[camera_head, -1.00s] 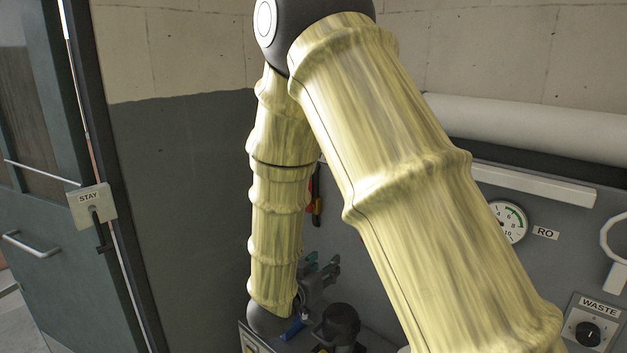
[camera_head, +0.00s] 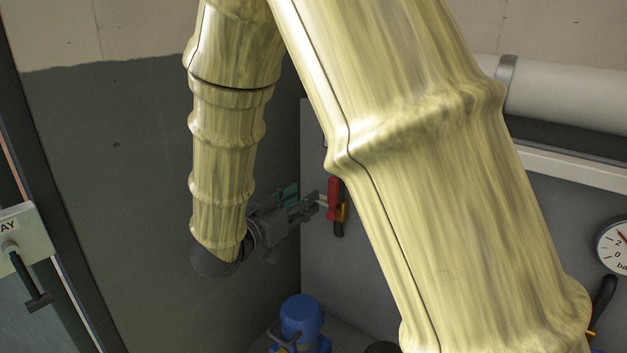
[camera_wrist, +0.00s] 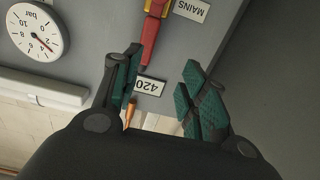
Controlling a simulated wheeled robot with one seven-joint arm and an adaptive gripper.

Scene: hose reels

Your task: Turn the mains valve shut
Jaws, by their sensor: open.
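The mains valve's red lever (camera_wrist: 149,40) hangs by a yellow part (camera_wrist: 157,8) beside the MAINS label (camera_wrist: 191,9) in the wrist view, which looks upside down. In the head view the red lever (camera_head: 333,198) is on the grey panel, partly behind my arm. My gripper (camera_wrist: 163,85) is open, with green-padded fingers spread apart. In the wrist view the lever's end shows above and between the fingertips; I see no contact. In the head view my gripper (camera_head: 297,208) points at the lever from the left, close to it.
A white gauge (camera_wrist: 36,33) and a 420 label (camera_wrist: 150,86) are on the panel in the wrist view. A blue motor-like unit (camera_head: 301,318) stands below my gripper. A pale pipe (camera_head: 570,95) runs along the wall at right. A STAY box (camera_head: 22,240) is at left.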

